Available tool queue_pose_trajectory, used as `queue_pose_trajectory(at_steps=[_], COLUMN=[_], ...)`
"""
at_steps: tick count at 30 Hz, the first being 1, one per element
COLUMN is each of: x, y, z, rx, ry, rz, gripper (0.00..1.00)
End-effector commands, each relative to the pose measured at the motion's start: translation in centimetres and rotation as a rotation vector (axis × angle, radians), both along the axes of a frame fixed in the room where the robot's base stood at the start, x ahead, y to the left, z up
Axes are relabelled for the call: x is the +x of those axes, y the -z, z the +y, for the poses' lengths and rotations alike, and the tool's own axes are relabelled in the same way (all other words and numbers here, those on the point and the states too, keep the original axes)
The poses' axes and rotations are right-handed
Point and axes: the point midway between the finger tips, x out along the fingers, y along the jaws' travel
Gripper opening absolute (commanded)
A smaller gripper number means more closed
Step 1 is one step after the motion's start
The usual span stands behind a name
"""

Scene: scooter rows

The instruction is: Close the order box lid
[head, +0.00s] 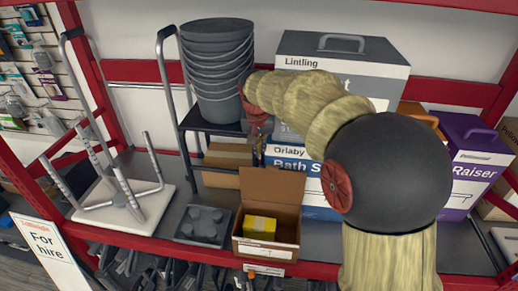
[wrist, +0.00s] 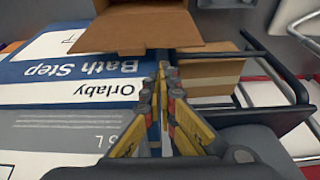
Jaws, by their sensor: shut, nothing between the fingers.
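The order box (head: 265,247) is an open brown carton on the shelf's front edge, with a yellow box (head: 259,228) inside. Its lid (head: 270,187) stands up at the back, about upright. In the wrist view the lid (wrist: 145,27) fills the upper middle, with its edge just beyond my fingertips. My gripper (head: 260,157) points down just above and behind the lid's top edge, partly hidden by my arm. In the wrist view my gripper (wrist: 162,70) has its fingertips together and empty. I cannot tell whether it touches the lid.
The Orlaby Bath Step box (head: 290,160) stands right behind the order box. A cardboard box (head: 226,158) and a stack of grey buckets (head: 217,60) on a step frame are behind left. A dark studded tray (head: 203,226) lies left. A white stool (head: 122,200) lies upturned farther left.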

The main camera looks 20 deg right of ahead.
Motion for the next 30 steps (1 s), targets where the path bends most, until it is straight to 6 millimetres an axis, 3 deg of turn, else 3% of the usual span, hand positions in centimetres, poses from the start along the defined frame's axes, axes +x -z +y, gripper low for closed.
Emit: queue_pose_trajectory(at_steps=[6,13,30], x=[0.9,1.7,1.9], y=[3.7,6.5,7.4], z=[-0.7,-1.2,-1.3], rx=[0.001,0.000,-0.002], ry=[0.001,-0.001,-0.002], rz=[0.004,0.002,-0.002], gripper=[0.00,0.00,0.00])
